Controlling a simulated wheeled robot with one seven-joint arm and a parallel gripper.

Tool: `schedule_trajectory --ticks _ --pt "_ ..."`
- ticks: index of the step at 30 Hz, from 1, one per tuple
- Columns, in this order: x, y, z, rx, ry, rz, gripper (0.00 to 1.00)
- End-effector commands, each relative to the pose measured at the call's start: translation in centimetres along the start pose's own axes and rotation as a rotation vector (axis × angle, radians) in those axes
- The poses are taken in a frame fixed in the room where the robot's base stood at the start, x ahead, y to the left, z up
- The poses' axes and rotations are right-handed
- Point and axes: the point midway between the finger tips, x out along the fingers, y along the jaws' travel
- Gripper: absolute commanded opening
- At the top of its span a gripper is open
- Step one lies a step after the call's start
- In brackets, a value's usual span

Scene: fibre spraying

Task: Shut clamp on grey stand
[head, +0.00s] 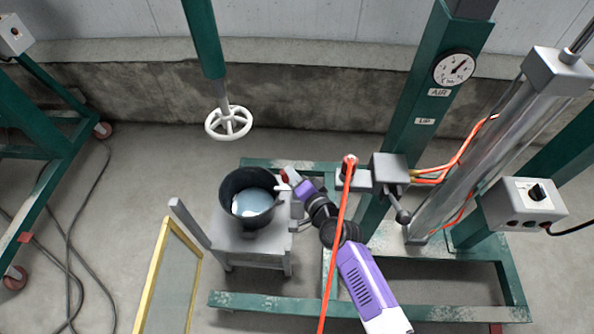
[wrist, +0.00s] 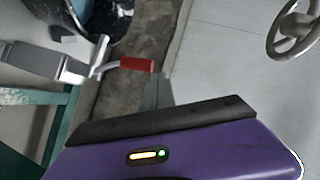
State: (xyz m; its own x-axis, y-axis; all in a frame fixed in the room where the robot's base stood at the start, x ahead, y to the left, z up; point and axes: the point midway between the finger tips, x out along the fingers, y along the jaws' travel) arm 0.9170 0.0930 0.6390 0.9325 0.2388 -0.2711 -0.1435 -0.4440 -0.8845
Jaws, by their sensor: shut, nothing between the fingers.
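The grey stand (head: 255,242) is on the floor left of centre, with a black bucket (head: 231,190) of pale blue content on it. The clamp is at the bucket's right side; its red handle (head: 289,175) shows beside my gripper. In the wrist view the clamp's grey body (wrist: 72,70) is at left, and a thin metal lever runs to the red handle (wrist: 138,63), which points away from the bucket.
An orange hose (head: 340,235) crosses in front of my arm. A grey valve block (head: 389,170) with a lever stands right of the stand. A white handwheel (head: 228,122) hangs behind. A yellow-framed panel (head: 153,275) leans at the front left. Green frame beams surround the stand's right side.

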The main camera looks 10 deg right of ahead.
Motion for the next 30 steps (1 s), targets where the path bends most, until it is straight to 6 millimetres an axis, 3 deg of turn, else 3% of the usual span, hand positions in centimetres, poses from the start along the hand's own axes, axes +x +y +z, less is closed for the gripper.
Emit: schedule_trajectory --ticks 23,30 --pt "0.5 -0.5 0.9 -0.002 -0.01 -0.004 0.0" --pt "-1.8 -0.4 0.8 0.001 -0.007 -0.002 0.0"
